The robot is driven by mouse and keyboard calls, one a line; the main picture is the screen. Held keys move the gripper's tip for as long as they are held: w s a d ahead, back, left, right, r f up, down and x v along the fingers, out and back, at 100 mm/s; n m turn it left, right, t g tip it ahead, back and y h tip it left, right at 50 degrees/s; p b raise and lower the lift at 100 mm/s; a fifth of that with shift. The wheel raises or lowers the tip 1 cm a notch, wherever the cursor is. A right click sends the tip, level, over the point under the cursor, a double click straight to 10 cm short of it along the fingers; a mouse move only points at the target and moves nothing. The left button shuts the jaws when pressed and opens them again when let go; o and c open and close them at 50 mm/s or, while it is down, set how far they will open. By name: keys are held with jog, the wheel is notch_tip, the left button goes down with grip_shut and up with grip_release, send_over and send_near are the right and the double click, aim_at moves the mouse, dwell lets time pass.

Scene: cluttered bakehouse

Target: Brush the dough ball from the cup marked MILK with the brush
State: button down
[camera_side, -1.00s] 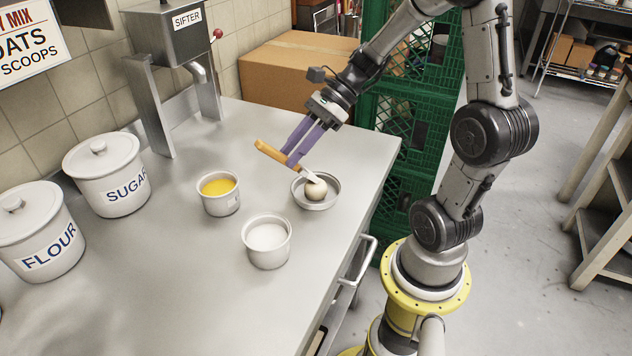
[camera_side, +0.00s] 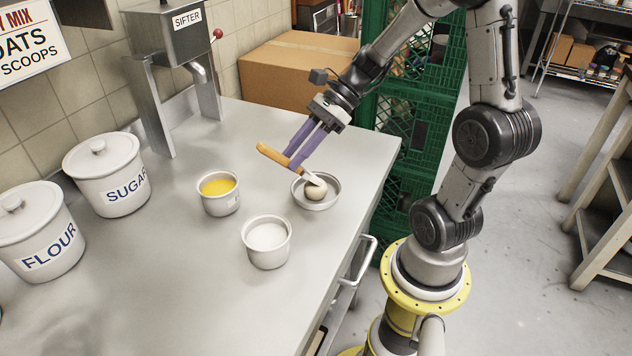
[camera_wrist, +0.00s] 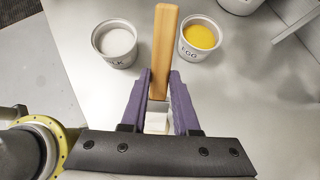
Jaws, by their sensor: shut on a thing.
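My gripper (camera_side: 299,147) has purple fingers shut on the brush (camera_side: 272,155), by its wooden handle; the handle also shows between the fingers in the wrist view (camera_wrist: 164,45). In the side view the pale bristle end is at the dough ball (camera_side: 315,190), which sits in a shallow round metal pan (camera_side: 328,204). I cannot tell for certain whether the bristles touch the ball. The cup of white liquid (camera_side: 267,241) stands in front of the pan, and its label reads partly as MILK in the wrist view (camera_wrist: 114,43). The wrist view does not show the dough ball.
A cup of yellow liquid (camera_side: 219,194), marked EGG in the wrist view (camera_wrist: 199,37), stands left of the pan. SUGAR (camera_side: 107,174) and FLOUR (camera_side: 40,232) canisters stand at the left. A sifter (camera_side: 171,40), cardboard box (camera_side: 295,66) and green crates (camera_side: 415,120) are behind. The front counter is clear.

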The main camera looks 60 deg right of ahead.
jog(key=shift+w+d, duration=0.25)
jog(key=shift+w, duration=0.2)
jog(key=shift+s, duration=0.1)
jog(key=shift+s+a, duration=0.5)
jog(key=shift+s, duration=0.2)
jog(key=shift+w, duration=0.1)
jog(key=shift+w+d, duration=0.5)
jog(key=shift+w, duration=0.2)
jog(key=shift+s, duration=0.15)
